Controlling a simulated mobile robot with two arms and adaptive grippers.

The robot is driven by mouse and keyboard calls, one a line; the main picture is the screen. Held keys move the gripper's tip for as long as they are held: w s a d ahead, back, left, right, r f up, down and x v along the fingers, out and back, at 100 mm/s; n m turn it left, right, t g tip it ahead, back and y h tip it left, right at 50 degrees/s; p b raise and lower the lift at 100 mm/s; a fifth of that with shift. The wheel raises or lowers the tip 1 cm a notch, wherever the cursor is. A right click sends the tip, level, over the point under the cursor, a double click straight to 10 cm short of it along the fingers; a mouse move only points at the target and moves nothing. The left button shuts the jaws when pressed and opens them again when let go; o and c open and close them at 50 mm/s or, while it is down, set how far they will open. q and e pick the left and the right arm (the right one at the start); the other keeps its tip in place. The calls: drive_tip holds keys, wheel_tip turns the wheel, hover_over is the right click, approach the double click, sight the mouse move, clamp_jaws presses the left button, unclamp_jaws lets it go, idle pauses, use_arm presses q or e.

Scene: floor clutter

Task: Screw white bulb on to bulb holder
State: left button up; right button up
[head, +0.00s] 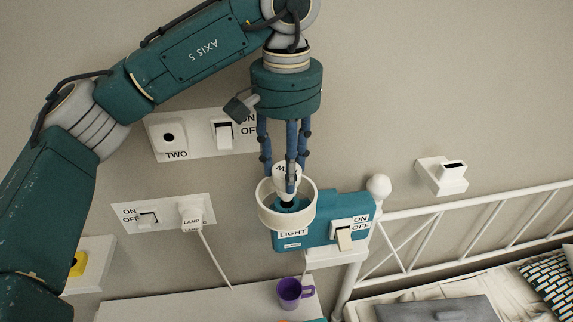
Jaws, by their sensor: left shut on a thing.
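My left gripper (287,172) comes down from above, its blue fingers shut on the white bulb (282,175). The bulb is upright and partly hidden by the fingers. It is over the bulb holder, a teal wall box (323,228) labelled LIGHT with a white ring (287,222) around a teal socket (293,204). The bulb's lower end is at the socket inside the ring; I cannot tell whether it is threaded in. An ON/OFF switch (345,239) is on the box's right side. My right gripper is not in view.
Wall panels with a TWO socket (169,138), a switch (222,133) and a LAMP plug (192,215) are to the left. A purple mug (290,292) stands on the white table (185,306) below. A white bed rail (460,208) is at right. The upper right wall is clear.

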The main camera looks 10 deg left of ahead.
use_arm(q)
drive_tip(key=shift+f+b, duration=0.45)
drive_tip(key=shift+f, duration=0.15)
drive_tip(key=shift+f+b, duration=0.75)
drive_tip(key=shift+f, duration=0.2)
drive_tip(key=shift+c, duration=0.3)
drive_tip(key=o, duration=0.8)
wheel_tip(320, 180, up, 12)
drive_tip(key=shift+f, duration=0.1)
idle(0.5)
